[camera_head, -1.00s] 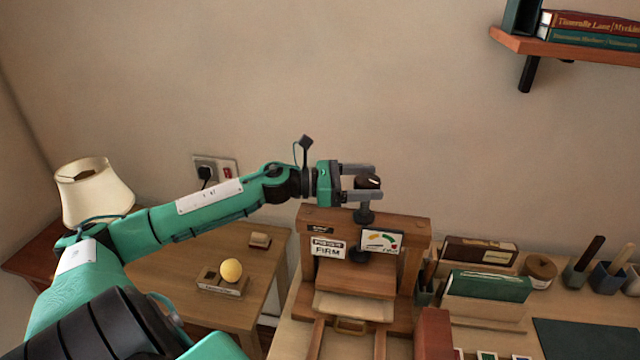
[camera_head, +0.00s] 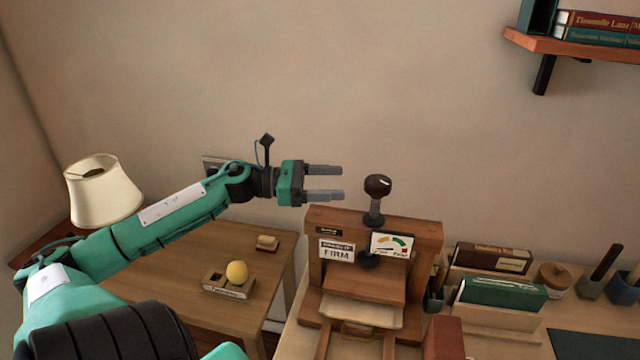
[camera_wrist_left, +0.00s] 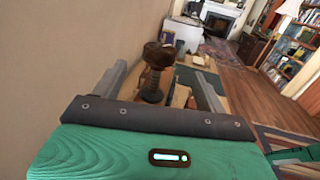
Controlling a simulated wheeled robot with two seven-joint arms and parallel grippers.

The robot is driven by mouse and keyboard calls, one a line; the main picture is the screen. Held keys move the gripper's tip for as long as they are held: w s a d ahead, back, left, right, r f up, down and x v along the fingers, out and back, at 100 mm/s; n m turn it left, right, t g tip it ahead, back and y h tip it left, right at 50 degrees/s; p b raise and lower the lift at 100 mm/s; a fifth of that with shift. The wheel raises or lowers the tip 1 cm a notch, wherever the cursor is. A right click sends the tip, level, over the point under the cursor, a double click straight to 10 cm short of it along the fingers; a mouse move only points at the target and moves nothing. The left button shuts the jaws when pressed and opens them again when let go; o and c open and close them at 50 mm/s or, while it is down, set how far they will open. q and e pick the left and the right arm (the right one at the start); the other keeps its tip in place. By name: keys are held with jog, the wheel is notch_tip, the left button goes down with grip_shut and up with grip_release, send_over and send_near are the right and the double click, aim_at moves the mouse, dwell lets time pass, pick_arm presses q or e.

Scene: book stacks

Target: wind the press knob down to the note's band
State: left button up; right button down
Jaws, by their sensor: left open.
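The press knob (camera_head: 378,185) is dark with a pale mark on top and stands on a dark screw above the wooden press (camera_head: 425,232). It also shows in the left wrist view (camera_wrist_left: 158,55), beyond and between my open fingers. A note reading FIRM (camera_head: 337,252) is on the press front, left of a gauge card (camera_head: 391,245) with coloured bands. The gauge's needle is too small to read. My left gripper (camera_head: 341,182) is open and empty, left of the knob and apart from it, at about its height. My right gripper is not in view.
Books (camera_head: 500,292) and pots stand right of the press. A wall shelf (camera_head: 570,43) is at upper right. The wall is close behind.

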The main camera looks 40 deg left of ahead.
pick_arm(q)
jog(key=shift+v, duration=1)
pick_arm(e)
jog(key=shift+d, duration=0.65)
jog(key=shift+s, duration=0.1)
